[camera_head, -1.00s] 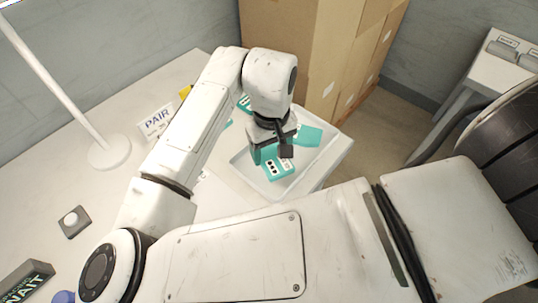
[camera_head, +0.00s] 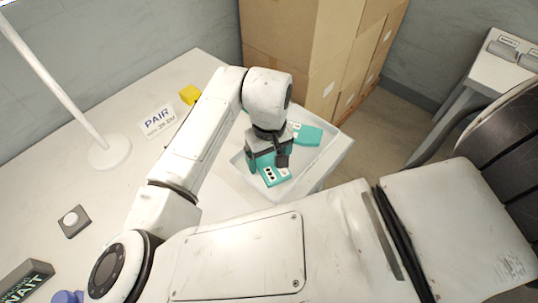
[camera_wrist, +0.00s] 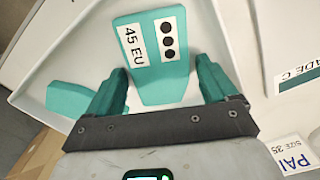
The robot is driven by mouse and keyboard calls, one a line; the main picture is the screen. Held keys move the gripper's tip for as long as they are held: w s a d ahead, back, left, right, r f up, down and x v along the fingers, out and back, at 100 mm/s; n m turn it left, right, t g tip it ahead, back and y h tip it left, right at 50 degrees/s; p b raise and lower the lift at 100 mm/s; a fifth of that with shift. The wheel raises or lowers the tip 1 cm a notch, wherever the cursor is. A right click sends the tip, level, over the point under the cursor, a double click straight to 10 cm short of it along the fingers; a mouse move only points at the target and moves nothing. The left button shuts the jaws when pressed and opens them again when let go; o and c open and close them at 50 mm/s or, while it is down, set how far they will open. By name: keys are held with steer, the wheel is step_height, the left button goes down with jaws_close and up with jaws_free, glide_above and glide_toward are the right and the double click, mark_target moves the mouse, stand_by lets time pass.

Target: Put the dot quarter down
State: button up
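The dot quarter (camera_wrist: 150,55) is a teal piece with a white label of three black dots and a "45 EU" label. It lies in a white tray (camera_head: 318,178), near the tray's front side in the head view, partly under my gripper. In the wrist view my gripper (camera_wrist: 165,75) has its two teal fingers apart, one on each side of the piece, with pale gaps between fingers and piece. The dot quarter also shows in the head view (camera_head: 271,176). Whether it rests flat on the tray floor is hard to tell.
Another teal piece (camera_head: 308,134) lies in the tray to the right. Cardboard boxes (camera_head: 285,45) rise behind.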

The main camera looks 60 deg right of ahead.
mark_target(269, 161)
steer(key=shift+o, duration=0.5)
steer(key=shift+r, duration=0.15)
step_height(269, 161, up, 12)
steer(key=shift+p, duration=0.35)
steer(key=shift+c, duration=0.4)
stand_by(1.4)
